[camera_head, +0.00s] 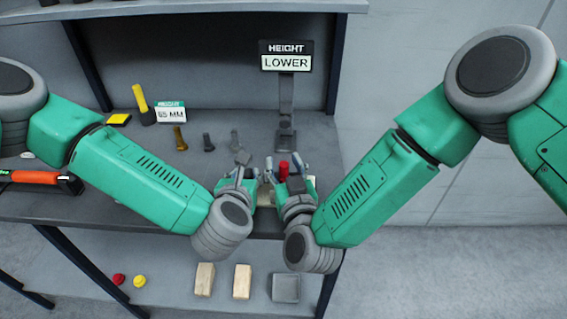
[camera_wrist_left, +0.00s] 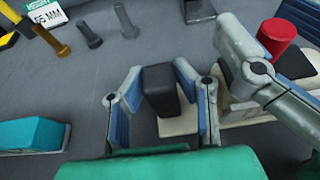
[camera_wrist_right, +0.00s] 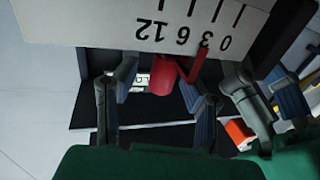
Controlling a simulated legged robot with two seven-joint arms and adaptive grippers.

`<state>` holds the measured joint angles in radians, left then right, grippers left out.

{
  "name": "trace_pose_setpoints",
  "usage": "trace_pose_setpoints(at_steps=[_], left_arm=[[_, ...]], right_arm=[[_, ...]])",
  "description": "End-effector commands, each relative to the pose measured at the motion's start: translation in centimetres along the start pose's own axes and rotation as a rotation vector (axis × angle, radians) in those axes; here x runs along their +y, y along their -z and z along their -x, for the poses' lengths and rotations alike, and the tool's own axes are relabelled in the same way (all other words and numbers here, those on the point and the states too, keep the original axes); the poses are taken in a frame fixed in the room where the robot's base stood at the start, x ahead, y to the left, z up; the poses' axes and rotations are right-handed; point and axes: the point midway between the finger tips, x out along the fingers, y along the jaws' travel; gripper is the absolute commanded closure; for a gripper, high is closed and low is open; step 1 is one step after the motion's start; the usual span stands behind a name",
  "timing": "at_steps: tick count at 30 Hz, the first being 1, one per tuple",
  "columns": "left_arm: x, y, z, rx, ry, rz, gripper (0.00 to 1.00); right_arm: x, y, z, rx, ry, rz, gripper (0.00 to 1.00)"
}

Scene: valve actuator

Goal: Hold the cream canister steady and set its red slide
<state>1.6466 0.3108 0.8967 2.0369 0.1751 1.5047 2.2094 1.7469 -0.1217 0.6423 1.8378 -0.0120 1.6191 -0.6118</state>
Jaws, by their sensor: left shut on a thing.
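The cream canister (camera_head: 264,194) lies at the bench's front edge, mostly hidden by my grippers. In the left wrist view, a dark block (camera_wrist_left: 160,88) rises from its cream body (camera_wrist_left: 176,126). My left gripper (camera_head: 244,172) is shut on that block, one finger on each side. The red slide (camera_head: 283,170) stands between the fingers of my right gripper (camera_head: 289,180). In the right wrist view, the slide's red knob (camera_wrist_right: 161,80) shows a gap beside the left finger. Its red pointer (camera_wrist_right: 198,64) ends near the 3 on the canister's upside-down scale.
A sign (camera_head: 287,56) reading "HEIGHT LOWER" stands behind the grippers. An orange-handled tool (camera_head: 36,177) lies at the far left.

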Motion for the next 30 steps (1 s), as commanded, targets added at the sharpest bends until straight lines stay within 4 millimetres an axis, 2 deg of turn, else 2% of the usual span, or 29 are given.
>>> trace_pose_setpoints(at_steps=[5, 8, 15, 21, 25, 30], left_arm=[[0.1, 0.5, 0.0, 0.010, -0.002, -0.003, 1.00], [0.1, 0.5, 0.0, 0.011, -0.002, -0.003, 1.00], [0.1, 0.5, 0.0, 0.011, -0.002, -0.003, 1.00], [0.1, 0.5, 0.0, 0.011, -0.001, -0.003, 1.00], [0.1, 0.5, 0.0, 0.011, -0.001, -0.003, 1.00], [0.1, 0.5, 0.0, 0.011, -0.001, -0.003, 1.00]], right_arm=[[-0.1, -0.1, 0.6, -0.002, 0.002, 0.000, 0.61], [-0.1, -0.1, 2.0, -0.003, 0.003, 0.000, 0.61], [-0.1, -0.2, 7.1, -0.005, 0.004, 0.000, 0.61], [-0.1, -0.2, 10.5, -0.003, 0.002, 0.001, 0.61], [0.0, -0.2, 11.6, -0.001, 0.001, 0.000, 0.61], [0.0, -0.1, 12.0, -0.001, 0.000, 0.000, 0.61]])
